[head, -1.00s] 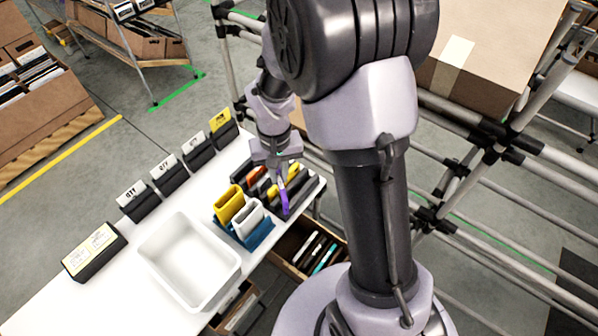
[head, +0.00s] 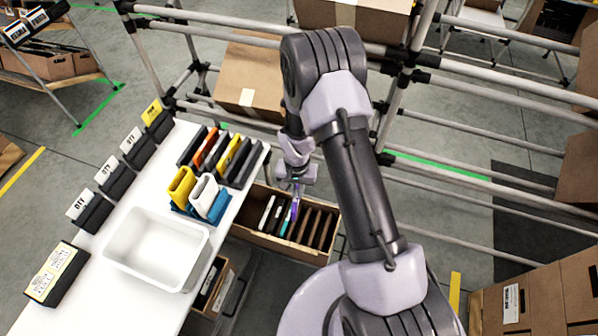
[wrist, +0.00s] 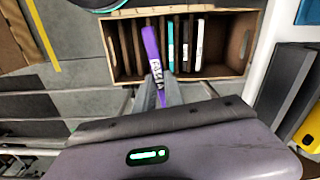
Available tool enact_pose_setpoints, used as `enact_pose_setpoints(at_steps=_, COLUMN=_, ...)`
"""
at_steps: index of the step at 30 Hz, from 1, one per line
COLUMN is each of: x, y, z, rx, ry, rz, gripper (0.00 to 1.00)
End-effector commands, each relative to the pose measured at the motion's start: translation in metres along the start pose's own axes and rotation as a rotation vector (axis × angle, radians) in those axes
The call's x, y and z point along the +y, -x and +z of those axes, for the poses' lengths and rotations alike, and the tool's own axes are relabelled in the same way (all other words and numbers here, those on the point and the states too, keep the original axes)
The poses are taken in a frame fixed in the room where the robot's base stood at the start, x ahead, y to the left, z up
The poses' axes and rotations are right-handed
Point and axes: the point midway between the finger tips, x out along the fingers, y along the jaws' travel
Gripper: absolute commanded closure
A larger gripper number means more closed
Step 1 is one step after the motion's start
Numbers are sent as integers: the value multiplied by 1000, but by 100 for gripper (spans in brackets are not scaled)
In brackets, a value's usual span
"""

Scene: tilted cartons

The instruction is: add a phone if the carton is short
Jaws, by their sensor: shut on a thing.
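My gripper (head: 296,184) is shut on a purple phone (head: 295,209) and holds it above the open carton (head: 262,242). In the wrist view, the purple phone (wrist: 152,52), with a white label, stands upright and slightly tilted between the fingers (wrist: 158,96). Its upper part overlaps the carton (wrist: 224,72); I cannot tell whether its lower end is inside. Beside it in the carton stand a teal item (wrist: 170,45), a black one (wrist: 184,45) and a white one (wrist: 199,45). Several brown upright strips (wrist: 125,48) fill the other side.
The white table (head: 120,292) at left holds a rack of coloured phones (head: 222,152), yellow and white holders on a blue base (head: 190,209), an empty white bin (head: 118,262) and label stands (head: 90,212). Shelf rails (head: 480,182) run behind and right of the carton.

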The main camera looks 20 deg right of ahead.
Motion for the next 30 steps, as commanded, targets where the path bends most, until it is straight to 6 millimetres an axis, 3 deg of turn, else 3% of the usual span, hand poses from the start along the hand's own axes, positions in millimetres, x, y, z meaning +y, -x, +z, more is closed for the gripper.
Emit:
enact_pose_setpoints(at_steps=1, x=2, y=-24, z=4, rx=-6, ry=-39, rz=3, gripper=100)
enact_pose_setpoints(at_steps=3, x=4, y=-51, z=7, rx=-3, ry=-95, rz=2, gripper=100)
enact_pose_setpoints(at_steps=6, x=6, y=-75, z=11, rx=0, ry=-148, rz=1, gripper=100)
enact_pose_setpoints(at_steps=17, x=7, y=-98, z=13, rx=2, ry=-174, rz=0, gripper=100)
enact_pose_setpoints(at_steps=30, x=7, y=-141, z=13, rx=3, ry=-173, rz=0, gripper=100)
